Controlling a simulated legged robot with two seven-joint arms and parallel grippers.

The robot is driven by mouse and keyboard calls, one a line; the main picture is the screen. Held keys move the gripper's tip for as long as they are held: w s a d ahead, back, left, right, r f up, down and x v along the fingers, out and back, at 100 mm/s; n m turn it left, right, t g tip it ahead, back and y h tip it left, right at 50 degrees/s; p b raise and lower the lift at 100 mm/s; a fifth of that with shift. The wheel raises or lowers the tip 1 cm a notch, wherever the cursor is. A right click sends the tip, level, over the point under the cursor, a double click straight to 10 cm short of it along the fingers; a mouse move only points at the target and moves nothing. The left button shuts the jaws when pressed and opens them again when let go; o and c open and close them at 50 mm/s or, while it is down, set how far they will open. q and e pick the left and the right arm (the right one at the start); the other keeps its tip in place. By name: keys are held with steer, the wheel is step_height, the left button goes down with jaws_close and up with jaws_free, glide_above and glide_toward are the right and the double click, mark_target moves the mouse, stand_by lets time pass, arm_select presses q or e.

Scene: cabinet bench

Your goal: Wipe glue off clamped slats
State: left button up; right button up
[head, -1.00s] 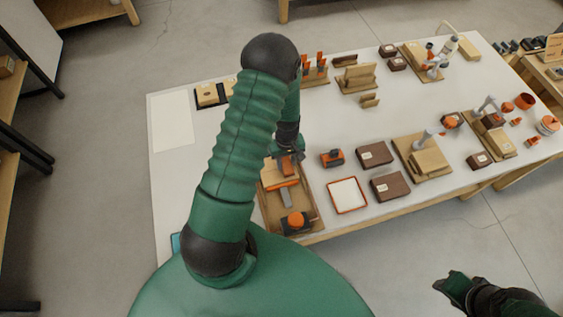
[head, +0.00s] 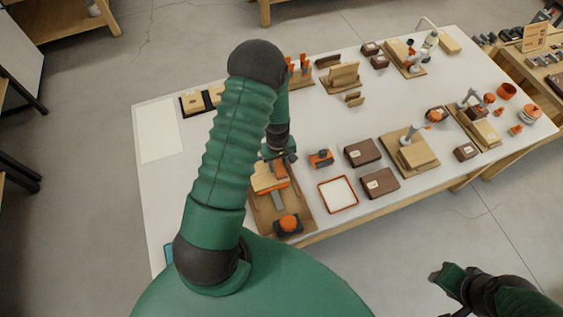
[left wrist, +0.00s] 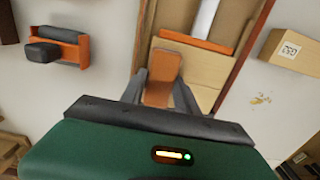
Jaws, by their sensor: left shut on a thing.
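My left gripper (head: 277,158) is over the far part of a wooden work board (head: 299,204) at the table's near left. In the left wrist view, its two grey fingers (left wrist: 162,92) are shut on an orange-brown block (left wrist: 163,72). Pale wooden slats (left wrist: 172,66) lie just beyond and below the block; I cannot tell whether it touches them. A clamp with a grey bar (left wrist: 204,18) and an orange jaw (left wrist: 195,43) lies across the slats. In the head view my arm partly hides the board. My right gripper (head: 449,279) is off the table at lower right, its opening unclear.
An orange-and-grey tool (head: 321,158), a white tray with an orange rim (head: 321,187) and brown boxes (head: 362,152) stand right of the board. A round orange-topped item (head: 288,223) sits at its near end.

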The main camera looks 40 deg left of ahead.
mark_target(258, 175)
arm_select(q)
steer(key=shift+s+a, duration=0.35)
steer(key=shift+s, duration=0.35)
steer(key=shift+s+a, duration=0.35)
steer(key=shift+s, duration=0.35)
steer(key=shift+s+a, duration=0.35)
steer(key=shift+s, duration=0.35)
steer(key=shift+s+a, duration=0.25)
steer(key=shift+s, duration=0.1)
steer(key=shift+s+a, duration=0.2)
steer(key=shift+s, duration=0.3)
steer(key=shift+s+a, duration=0.2)
steer(key=shift+s, duration=0.25)
steer(key=shift+s+a+p, duration=0.35)
steer(key=shift+s, duration=0.3)
steer(key=shift+s+a, duration=0.2)
step_height(258, 175, up, 6)
steer(key=p, duration=0.5)
steer(key=shift+r, duration=0.1)
